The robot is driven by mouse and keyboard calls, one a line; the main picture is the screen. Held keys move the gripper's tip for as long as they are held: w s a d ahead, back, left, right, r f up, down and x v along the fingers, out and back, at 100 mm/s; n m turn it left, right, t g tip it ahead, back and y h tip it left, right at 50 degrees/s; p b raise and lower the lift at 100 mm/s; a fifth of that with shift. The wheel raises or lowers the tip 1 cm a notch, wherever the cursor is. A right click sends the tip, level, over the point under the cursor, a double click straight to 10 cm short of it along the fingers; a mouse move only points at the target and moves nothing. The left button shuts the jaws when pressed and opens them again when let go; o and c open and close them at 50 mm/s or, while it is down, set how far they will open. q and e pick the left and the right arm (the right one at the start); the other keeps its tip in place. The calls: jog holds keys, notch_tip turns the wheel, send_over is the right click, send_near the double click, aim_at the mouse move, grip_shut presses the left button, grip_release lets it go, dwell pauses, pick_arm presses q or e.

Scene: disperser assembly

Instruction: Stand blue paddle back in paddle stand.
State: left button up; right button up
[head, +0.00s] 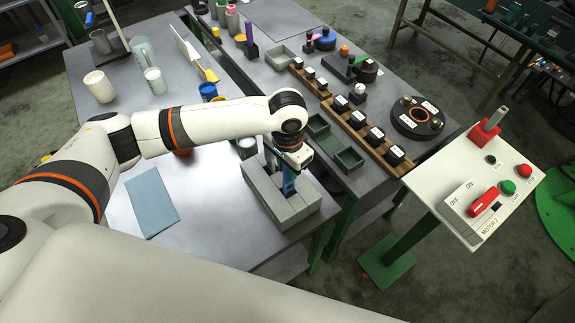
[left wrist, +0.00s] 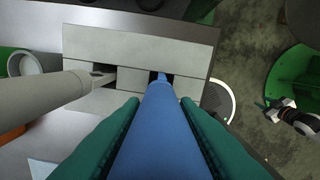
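The paddle stand (head: 260,190) is a grey block with slots on the near right part of the left table. It fills the upper middle of the left wrist view (left wrist: 125,45). My left gripper (head: 289,172) is right above the stand, pointing down. Its green fingers are shut on the blue paddle (left wrist: 160,125). The paddle's far end is at a dark slot, with slot showing on both sides of it; how deep it sits I cannot tell. A grey rod (left wrist: 45,98) reaches to another slot on the left. My right gripper is not in view.
A blue-grey cloth (head: 152,203) lies left of the stand. White cups (head: 100,87) stand farther back. The second table carries wooden racks (head: 365,135) and green trays (head: 340,158). A control panel (head: 475,185) stands at the right. The table edge is close to the stand.

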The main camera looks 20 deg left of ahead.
pick_arm(q)
jog(key=o, duration=0.4)
notch_tip(320, 180, up, 12)
jog(key=shift+r+b, duration=0.1)
jog(key=shift+b, duration=0.95)
